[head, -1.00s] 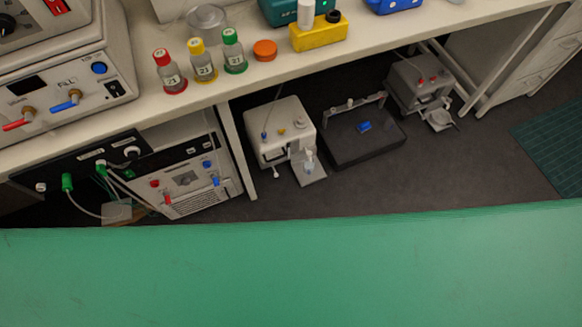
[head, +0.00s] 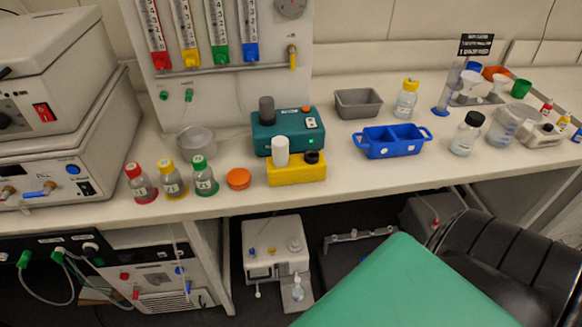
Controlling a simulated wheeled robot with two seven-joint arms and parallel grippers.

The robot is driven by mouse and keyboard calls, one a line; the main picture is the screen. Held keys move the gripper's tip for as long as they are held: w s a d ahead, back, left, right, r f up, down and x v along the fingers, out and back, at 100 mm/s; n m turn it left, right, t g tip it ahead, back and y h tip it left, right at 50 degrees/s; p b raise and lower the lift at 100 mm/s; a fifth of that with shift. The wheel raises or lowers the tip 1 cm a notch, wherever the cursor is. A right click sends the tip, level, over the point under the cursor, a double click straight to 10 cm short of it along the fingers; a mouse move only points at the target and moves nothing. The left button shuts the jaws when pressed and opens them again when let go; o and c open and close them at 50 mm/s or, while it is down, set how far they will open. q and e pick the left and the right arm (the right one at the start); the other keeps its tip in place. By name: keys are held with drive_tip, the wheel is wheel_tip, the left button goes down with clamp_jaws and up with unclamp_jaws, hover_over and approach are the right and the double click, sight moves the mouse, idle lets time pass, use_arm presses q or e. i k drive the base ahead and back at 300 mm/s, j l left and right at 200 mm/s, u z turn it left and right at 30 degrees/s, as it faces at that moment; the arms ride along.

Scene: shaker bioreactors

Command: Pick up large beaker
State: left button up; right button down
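A large clear beaker (head: 507,124) stands upright on the white bench at the right in the head view. It is just right of a bottle with a black cap (head: 466,134) and left of a small grey device (head: 540,135). Nothing is holding it. A smaller clear round dish (head: 197,141) sits at the left of the bench. Neither of my grippers shows in the head view.
A blue two-part tray (head: 392,142), a grey bin (head: 358,103) and a yellow-capped bottle (head: 406,98) stand left of the beaker. Funnels and coloured cups (head: 521,88) are behind it. The bench front edge before the beaker looks free.

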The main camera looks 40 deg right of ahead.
sight(298, 294)
drive_tip(key=k+l+u, duration=0.1)
drive_tip(key=l, duration=0.35)
drive_tip(key=k+l+u, duration=0.1)
drive_tip(key=l, duration=0.3)
drive_tip(key=k+l+u, duration=0.1)
drive_tip(key=k+l, duration=0.2)
drive_tip(key=l, duration=0.15)
drive_tip(key=k+l+u, duration=0.15)
drive_tip(key=l, duration=0.25)
drive_tip(key=k+l+u, duration=0.1)
drive_tip(key=k+l, duration=0.15)
drive_tip(key=l, duration=0.1)
